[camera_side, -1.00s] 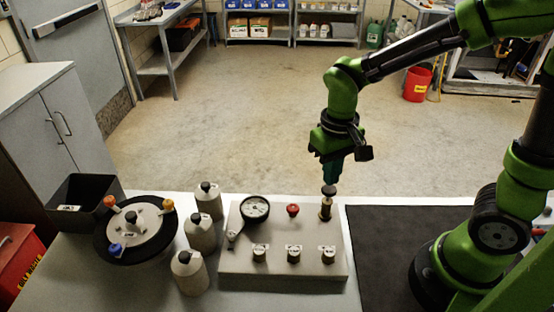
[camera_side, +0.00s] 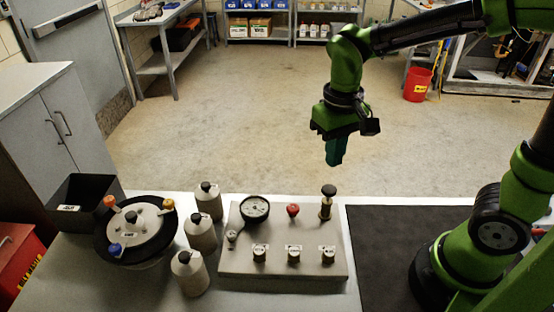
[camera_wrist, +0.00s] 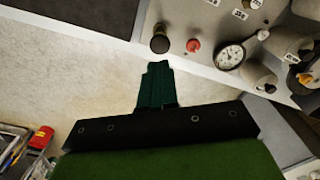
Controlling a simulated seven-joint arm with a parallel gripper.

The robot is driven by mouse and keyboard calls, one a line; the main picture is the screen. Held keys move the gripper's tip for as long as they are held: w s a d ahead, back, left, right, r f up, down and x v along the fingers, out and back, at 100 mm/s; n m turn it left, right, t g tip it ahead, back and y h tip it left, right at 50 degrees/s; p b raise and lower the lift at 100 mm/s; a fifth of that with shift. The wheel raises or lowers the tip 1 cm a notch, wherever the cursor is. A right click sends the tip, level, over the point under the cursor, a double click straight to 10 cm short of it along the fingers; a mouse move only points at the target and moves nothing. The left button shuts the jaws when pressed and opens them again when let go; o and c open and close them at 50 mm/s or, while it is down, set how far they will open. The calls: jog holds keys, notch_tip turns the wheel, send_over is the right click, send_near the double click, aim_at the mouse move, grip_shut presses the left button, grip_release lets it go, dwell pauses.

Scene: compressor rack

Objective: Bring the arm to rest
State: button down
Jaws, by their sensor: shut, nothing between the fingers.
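My gripper (camera_side: 335,152) hangs above and behind the panel's back right corner in the side view, with teal fingers together and nothing between them. It also shows in the wrist view (camera_wrist: 156,72), fingers closed. The grey panel (camera_side: 285,271) lies on the bench. A brass post with a black knob (camera_side: 327,200) stands upright at its back right corner, apart from my gripper. The knob also shows in the wrist view (camera_wrist: 160,42). A red button (camera_side: 293,210) and a round gauge (camera_side: 255,208) sit to its left.
Several grey bottles (camera_side: 201,233) and a round black-rimmed turntable (camera_side: 148,252) stand left of the panel. A black bin (camera_side: 84,204) is at the far left. A dark mat (camera_side: 395,250) lies right of the panel. The air around my gripper is clear.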

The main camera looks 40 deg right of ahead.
jog(key=shift+w, duration=0.1)
jog(key=shift+s+a+f, duration=0.1)
jog(key=shift+s+f, duration=0.1)
jog(key=shift+s, duration=0.05)
jog(key=s+d+r+m+t+y, duration=0.1)
jog(key=s+d+r+t+y, duration=0.1)
jog(key=s+r+t, duration=0.3)
jog(key=shift+s+d+r+t, duration=0.15)
jog(key=shift+d+r+t, duration=0.2)
jog(key=shift+r+t, duration=0.7)
dwell(0.9)
